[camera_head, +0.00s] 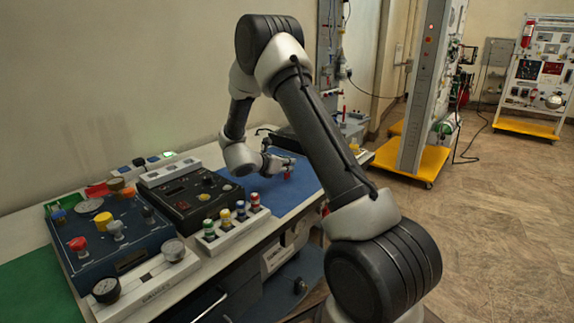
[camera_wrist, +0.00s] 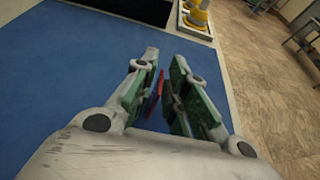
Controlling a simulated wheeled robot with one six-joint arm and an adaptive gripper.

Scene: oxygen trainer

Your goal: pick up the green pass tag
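My gripper (camera_head: 283,168) is low over the blue mat (camera_head: 312,186) on the bench. In the wrist view my gripper (camera_wrist: 162,75) has its two fingers apart, with green on their inner sides. A small red piece (camera_wrist: 154,97) with a blue part shows in the gap, nearer the left finger; I cannot tell whether it touches. In the head view a small red piece (camera_head: 288,174) shows just below the fingertips. No green tag can be made out for certain. A small bright green spot (camera_head: 168,154) shows on the white strip at the bench's back.
Left of the mat stand a dark control box (camera_head: 190,198), a blue panel with knobs (camera_head: 108,236) and a white rack (camera_head: 232,228) of coloured knobs. A tall panel on a yellow base (camera_head: 412,165) stands beyond the bench. The mat's near part is bare.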

